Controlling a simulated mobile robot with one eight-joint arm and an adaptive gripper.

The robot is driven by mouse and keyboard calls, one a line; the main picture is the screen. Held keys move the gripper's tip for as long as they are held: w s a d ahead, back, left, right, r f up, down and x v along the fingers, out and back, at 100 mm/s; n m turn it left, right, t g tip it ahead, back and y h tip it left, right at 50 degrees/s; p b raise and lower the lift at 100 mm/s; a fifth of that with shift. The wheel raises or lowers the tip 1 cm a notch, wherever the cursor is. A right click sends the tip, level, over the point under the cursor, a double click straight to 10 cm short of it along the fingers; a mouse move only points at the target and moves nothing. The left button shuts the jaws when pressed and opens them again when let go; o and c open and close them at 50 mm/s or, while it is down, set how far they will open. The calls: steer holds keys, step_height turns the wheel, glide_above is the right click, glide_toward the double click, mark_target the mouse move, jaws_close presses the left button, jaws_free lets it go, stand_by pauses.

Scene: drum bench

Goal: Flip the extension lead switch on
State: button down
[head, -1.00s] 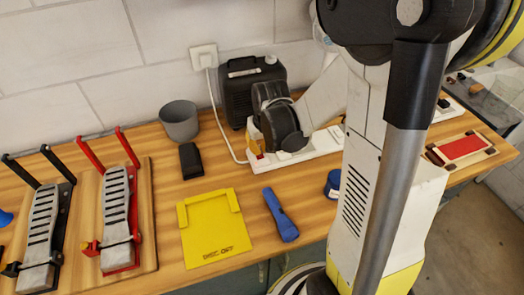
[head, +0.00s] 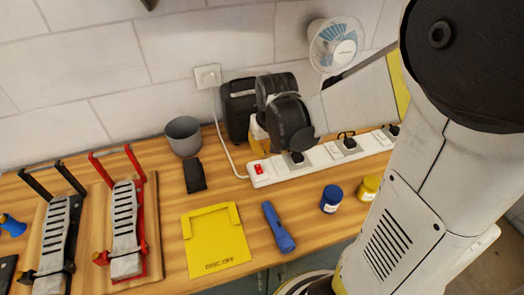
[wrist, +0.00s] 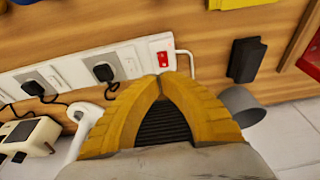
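The white extension lead (head: 325,156) lies along the back of the wooden bench, with its red rocker switch (head: 258,169) at the left end. The switch also shows in the wrist view (wrist: 163,58), just beyond my fingertips. I cannot tell which way the rocker is tipped. My gripper (wrist: 164,80) has yellow fingers that meet at the tips, with nothing between them. In the head view its fingers are largely hidden behind my dark wrist, above and behind the switch end. Black plugs (wrist: 105,73) sit in sockets along the lead.
A black box-like unit (head: 238,110) and a fan (head: 336,45) stand behind the lead. A grey cup (head: 184,137), black block (head: 194,175), yellow tray (head: 217,250), blue torch (head: 279,228) and blue jar (head: 331,198) stand around it. Pedals (head: 125,215) are at left.

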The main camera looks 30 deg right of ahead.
steer(key=v, duration=0.2)
steer(key=shift+s+r+p, duration=0.25)
steer(key=shift+s+p, duration=0.05)
steer(key=shift+a, duration=0.1)
steer(key=s+a+r+n+t+b, duration=0.1)
steer(key=s+a+t+b, duration=0.3)
steer(key=s+a+b, duration=0.4)
steer(key=shift+s+a+n+y, duration=0.3)
steer(key=shift+s+a+n, duration=0.3)
steer(key=shift+s+a, duration=0.15)
